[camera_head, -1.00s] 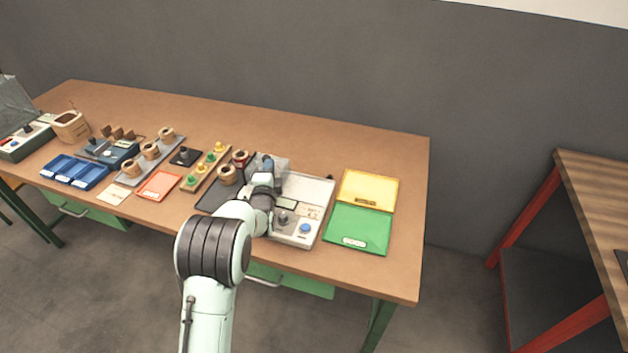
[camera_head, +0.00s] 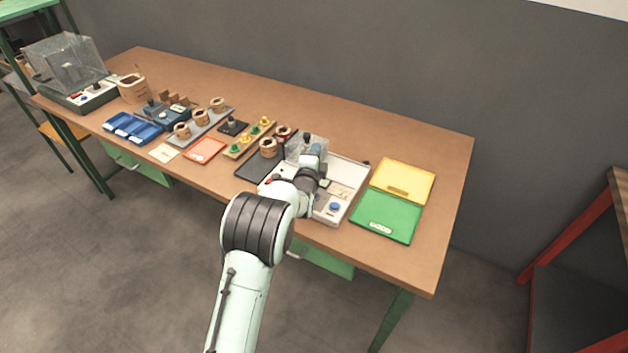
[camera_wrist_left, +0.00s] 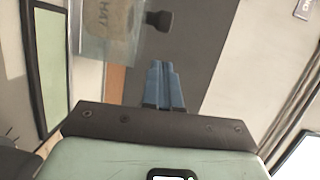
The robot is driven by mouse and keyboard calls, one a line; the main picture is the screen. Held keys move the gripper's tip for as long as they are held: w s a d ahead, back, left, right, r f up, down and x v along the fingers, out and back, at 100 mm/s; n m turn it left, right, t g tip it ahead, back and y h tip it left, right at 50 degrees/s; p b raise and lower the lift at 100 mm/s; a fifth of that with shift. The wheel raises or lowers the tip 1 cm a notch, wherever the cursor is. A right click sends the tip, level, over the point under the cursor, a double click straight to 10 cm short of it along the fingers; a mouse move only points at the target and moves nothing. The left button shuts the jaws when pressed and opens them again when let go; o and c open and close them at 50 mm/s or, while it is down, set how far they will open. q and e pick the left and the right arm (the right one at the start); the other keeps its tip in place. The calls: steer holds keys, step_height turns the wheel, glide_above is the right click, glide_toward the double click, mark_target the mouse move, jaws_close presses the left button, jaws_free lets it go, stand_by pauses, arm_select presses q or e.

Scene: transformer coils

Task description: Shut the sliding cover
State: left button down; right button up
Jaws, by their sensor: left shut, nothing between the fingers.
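A white instrument box (camera_head: 352,178) stands near the right part of the table, with a blue knob, a label and a red button. A clear plastic cover (camera_head: 297,146) shows at its back left, partly behind my left gripper (camera_head: 317,150). In the left wrist view, a clear panel (camera_wrist_left: 108,35) with faint lettering is at upper left, beside a dark knob (camera_wrist_left: 159,20). The blue fingers of my left gripper (camera_wrist_left: 165,84) are together and empty, below that knob in the picture. I cannot tell whether they touch the cover. My right gripper is out of view.
Yellow (camera_head: 403,181) and green (camera_head: 386,216) trays lie right of the box. A second machine with a clear hood (camera_head: 65,62) stands at the far left.

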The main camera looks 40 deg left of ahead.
arm_select(q)
steer(key=v, duration=0.9)
steer(key=shift+s+d, duration=0.2)
steer(key=shift+s, duration=0.1)
